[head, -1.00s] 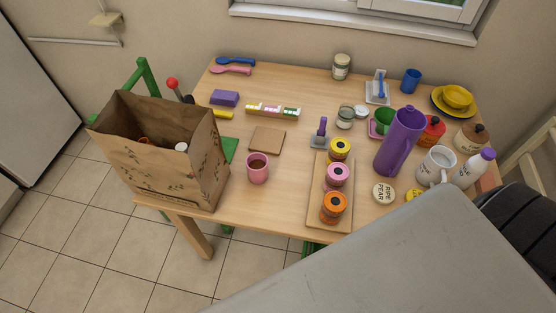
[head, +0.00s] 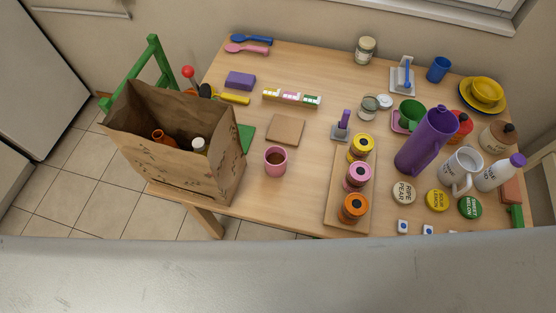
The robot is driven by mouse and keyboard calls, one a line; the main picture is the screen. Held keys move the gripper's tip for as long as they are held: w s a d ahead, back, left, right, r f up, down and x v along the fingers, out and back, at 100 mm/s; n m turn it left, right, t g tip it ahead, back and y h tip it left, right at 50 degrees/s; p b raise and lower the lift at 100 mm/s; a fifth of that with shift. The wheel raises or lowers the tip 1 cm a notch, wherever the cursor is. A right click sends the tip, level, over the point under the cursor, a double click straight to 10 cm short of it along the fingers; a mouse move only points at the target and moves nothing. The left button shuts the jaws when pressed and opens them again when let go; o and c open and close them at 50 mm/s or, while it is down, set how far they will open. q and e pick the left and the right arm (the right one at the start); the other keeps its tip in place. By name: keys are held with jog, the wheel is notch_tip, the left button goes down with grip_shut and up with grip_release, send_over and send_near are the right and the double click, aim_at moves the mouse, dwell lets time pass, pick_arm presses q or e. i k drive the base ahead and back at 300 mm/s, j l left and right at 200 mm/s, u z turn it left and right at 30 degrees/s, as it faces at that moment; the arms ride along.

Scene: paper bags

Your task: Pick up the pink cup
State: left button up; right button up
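The pink cup (head: 275,162) stands upright on the wooden table (head: 290,203), near its front edge, with something brown inside. It is right of the brown paper bag (head: 185,165) and just below a square wooden coaster (head: 285,129). Neither of my grippers shows in the head view. A large grey surface fills the bottom of the picture and hides what lies behind it.
The open paper bag holds an orange bottle (head: 160,136) and a white-capped item (head: 199,145). Right of the cup is a wooden board (head: 333,213) with several coloured jars. Bare table lies between cup and board.

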aim_at(275, 156)
jog(key=k+l, duration=0.1)
jog(key=l, duration=0.25)
jog(key=k+l, duration=0.15)
jog(key=l, duration=0.2)
jog(key=k+l+u, duration=0.1)
jog(key=l, duration=0.25)
jog(key=k+l, duration=0.15)
jog(key=l, duration=0.2)
